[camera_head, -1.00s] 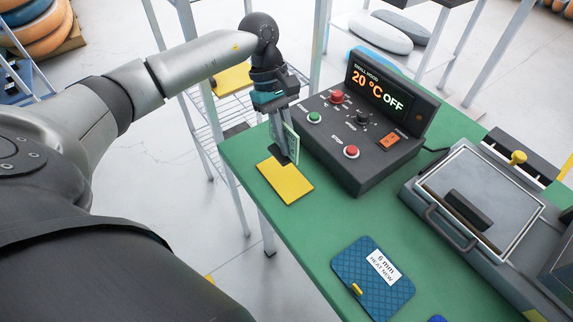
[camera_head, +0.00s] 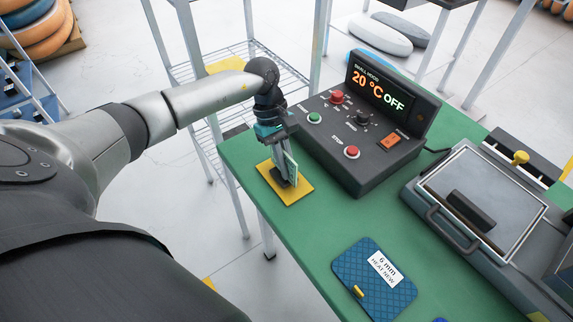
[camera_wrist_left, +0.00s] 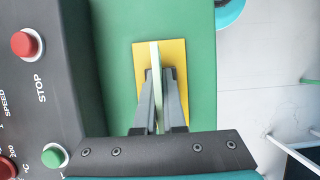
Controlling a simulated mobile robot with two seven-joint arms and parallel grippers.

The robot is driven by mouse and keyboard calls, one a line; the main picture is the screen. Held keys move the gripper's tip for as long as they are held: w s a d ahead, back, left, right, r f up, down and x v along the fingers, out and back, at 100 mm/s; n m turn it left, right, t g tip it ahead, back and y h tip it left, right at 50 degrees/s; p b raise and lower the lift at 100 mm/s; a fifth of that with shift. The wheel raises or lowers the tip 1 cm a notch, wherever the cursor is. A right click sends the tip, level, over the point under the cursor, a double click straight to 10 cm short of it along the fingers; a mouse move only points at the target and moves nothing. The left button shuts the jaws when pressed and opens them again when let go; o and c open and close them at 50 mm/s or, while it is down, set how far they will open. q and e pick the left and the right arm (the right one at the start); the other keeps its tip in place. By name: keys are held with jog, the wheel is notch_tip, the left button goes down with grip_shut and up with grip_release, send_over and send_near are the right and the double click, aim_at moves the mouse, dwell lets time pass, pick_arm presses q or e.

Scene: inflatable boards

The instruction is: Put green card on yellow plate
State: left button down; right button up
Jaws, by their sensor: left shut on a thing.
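The yellow plate (camera_head: 299,191) lies flat near the left edge of the green tabletop, in front of the control box. My left gripper (camera_head: 284,180) points down over the plate and is shut on the green card (camera_head: 293,170). The card is thin and pale green and stands upright on edge between the fingers. In the left wrist view the card (camera_wrist_left: 154,60) shows edge-on between the fingers (camera_wrist_left: 159,78), with the yellow plate (camera_wrist_left: 176,56) behind it. Whether the card's lower edge touches the plate cannot be told. My right gripper is not in view.
The dark control box (camera_head: 365,130) with red and green buttons stands close to the right of the gripper. A blue quilted pad (camera_head: 358,272) lies nearer on the green table (camera_head: 300,228). A press-like machine (camera_head: 480,205) stands at the right. A wire rack is behind.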

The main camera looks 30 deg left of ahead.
pick_arm(q)
jog(key=c, duration=1)
grip_release()
jog(key=shift+f, duration=0.1)
jog(key=v, duration=1.2)
